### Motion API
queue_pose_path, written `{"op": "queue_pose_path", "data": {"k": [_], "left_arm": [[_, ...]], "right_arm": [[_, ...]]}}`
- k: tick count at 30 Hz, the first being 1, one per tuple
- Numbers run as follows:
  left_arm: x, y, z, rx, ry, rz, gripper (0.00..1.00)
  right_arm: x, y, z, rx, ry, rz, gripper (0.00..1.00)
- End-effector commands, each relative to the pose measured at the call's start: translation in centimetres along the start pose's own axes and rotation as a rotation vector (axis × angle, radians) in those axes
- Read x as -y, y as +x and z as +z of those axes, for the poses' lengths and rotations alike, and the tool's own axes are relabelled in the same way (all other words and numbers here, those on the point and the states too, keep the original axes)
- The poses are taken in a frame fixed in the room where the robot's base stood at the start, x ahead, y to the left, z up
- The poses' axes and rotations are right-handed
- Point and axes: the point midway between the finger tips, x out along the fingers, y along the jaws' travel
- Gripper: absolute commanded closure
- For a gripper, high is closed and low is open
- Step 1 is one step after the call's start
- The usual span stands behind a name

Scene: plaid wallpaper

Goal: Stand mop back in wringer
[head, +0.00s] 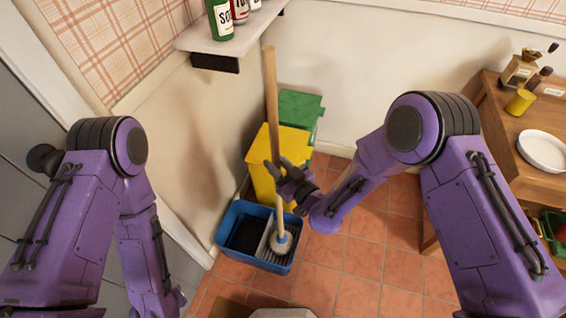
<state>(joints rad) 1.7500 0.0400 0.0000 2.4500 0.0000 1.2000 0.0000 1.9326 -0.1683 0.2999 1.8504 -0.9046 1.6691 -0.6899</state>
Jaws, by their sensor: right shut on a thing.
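The mop stands nearly upright, its long wooden handle (271,95) leaning slightly toward the wall shelf. My right gripper (282,172) is shut on the handle around its middle. The round blue and pale mop head (281,243) is at the lower end, over the grey slatted wringer (265,243). I cannot tell whether the mop head rests on the wringer or hangs just above it. The wringer sits in the right part of the blue bucket (230,250), whose left part is dark inside. My left arm hangs down at the left, with its gripper end unclear at the bottom edge.
A yellow bin (262,180) and a green bin (301,108) stand behind the bucket against the wall. A wall shelf (225,42) with bottles is above left. A wooden table (505,135) with a white dish (543,150) is at right. Tiled floor (365,265) is clear right of the bucket.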

Motion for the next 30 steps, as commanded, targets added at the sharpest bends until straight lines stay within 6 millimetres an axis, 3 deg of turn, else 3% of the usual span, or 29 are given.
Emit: {"op": "queue_pose_path", "data": {"k": [30], "left_arm": [[-0.05, 0.62, 0.25, 0.0, 0.0, 0.0, 0.57]], "right_arm": [[-0.03, 0.06, 0.44, -0.003, 0.0, 0.001, 1.0]]}}
